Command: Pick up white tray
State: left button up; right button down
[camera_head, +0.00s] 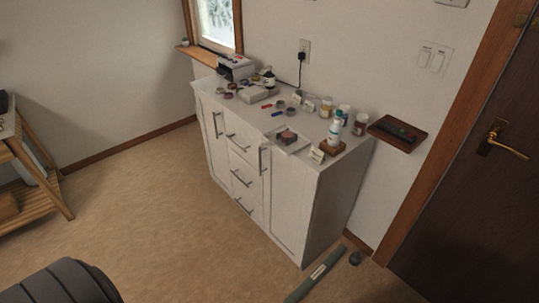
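A flat white piece that looks like the white tray (300,147) lies on the top of a white cabinet (285,208), near its front edge and right of the middle. A small dark round item (288,137) sits on it. Another pale, box-like item (258,96) lies farther left on the cabinet top; its kind is too small to tell. Neither of my grippers shows in the head view, so their state is hidden.
Several small jars and bottles, one a white bottle (335,130), crowd the cabinet top. A brown wall shelf (397,134) is to its right, beside a dark door (480,200). A green roll (318,275) lies on the floor. Open floor lies left of the cabinet.

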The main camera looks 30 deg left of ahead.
aim_at(302, 143)
jog(key=z, duration=0.1)
jog(key=i, duration=1.1)
jog(key=u, duration=0.85)
